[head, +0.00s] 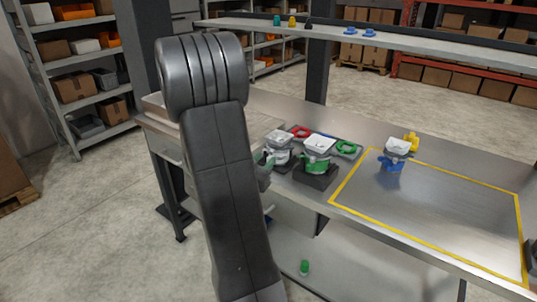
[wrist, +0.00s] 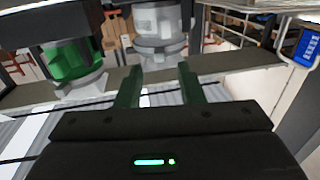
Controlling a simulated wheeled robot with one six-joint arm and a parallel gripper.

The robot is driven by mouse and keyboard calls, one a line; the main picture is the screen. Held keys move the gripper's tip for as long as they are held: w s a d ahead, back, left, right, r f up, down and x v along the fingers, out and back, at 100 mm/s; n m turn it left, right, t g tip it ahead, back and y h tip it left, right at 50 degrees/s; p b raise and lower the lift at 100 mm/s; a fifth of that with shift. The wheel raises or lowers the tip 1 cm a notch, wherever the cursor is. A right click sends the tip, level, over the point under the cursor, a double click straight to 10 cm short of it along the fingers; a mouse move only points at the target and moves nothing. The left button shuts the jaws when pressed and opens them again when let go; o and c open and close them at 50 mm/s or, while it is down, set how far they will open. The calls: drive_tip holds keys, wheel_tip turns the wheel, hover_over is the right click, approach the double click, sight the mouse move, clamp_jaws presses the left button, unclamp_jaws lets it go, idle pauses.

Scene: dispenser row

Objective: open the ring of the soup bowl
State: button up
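Three white-topped units stand on the steel table. One has a grey body (head: 279,148), one a green body (head: 317,160) on a dark block, and one a blue base (head: 393,163). I cannot tell which is the soup bowl, or whether its ring is open. My gripper (head: 265,160) is at the grey unit's left side, partly hidden by my arm. In the wrist view my gripper (wrist: 160,88) has its two dark green fingers apart with nothing between them. The pale grey unit (wrist: 160,35) is beyond the fingertips, and the green unit (wrist: 72,65) is to the left.
A red ring (head: 300,131) and a green ring (head: 348,148) lie behind the units. A yellow outline (head: 430,246) marks a mostly clear table area on the right. A yellow piece (head: 411,141) stands behind the blue unit. A raised shelf (head: 420,43) spans the back.

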sight(271, 153)
drive_tip(key=shift+x, duration=1.9)
